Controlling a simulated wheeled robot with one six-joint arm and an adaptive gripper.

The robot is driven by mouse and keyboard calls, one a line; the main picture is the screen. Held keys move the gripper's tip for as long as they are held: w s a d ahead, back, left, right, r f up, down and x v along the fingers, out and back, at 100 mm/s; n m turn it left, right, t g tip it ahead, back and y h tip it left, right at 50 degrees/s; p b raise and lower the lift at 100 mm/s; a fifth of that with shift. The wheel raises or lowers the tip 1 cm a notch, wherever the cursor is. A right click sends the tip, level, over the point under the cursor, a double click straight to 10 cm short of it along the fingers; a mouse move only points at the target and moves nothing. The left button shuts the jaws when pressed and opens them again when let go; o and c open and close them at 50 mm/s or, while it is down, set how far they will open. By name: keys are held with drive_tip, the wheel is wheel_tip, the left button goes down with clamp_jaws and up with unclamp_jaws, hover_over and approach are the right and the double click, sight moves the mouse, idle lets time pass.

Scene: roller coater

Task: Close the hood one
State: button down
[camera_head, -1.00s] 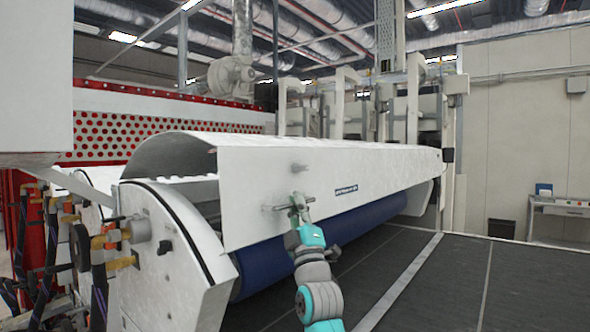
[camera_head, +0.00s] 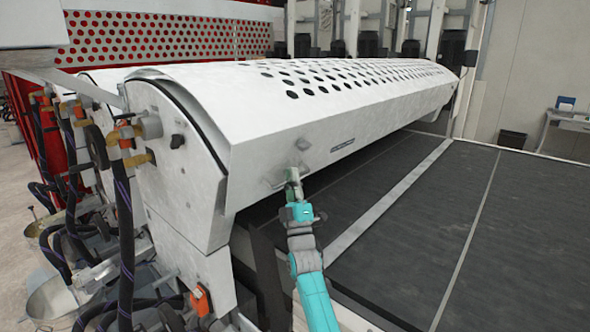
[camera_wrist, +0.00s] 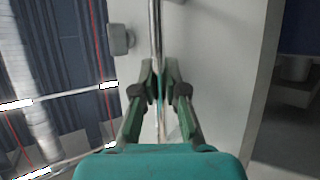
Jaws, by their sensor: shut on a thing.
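The long white hood (camera_head: 255,115) with rows of black holes lies over the roller coater, low against the curved white end panel (camera_head: 180,150). The blue roller is hidden beneath it. My gripper (camera_head: 292,175) is at the front lower face of the hood, near its left end. In the wrist view my gripper (camera_wrist: 160,75) has its two fingers shut around a thin metal handle bar (camera_wrist: 156,25) that runs along the white hood face (camera_wrist: 215,60). A grey knob (camera_wrist: 120,39) sticks out from the hood left of the bar.
A dark flat conveyor bed (camera_head: 420,220) with a light strip lies right of the hood. Hoses and valves (camera_head: 115,160) crowd the machine's left end. A desk (camera_head: 570,122) is at the far right.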

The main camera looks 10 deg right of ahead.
idle(0.3)
drive_tip(key=c, duration=1.5)
unclamp_jaws()
drive_tip(key=shift+s, duration=0.15)
drive_tip(key=shift+r, duration=0.1)
drive_tip(key=v, duration=1.2)
drive_tip(key=shift+a, duration=0.1)
drive_tip(key=shift+f, duration=0.2)
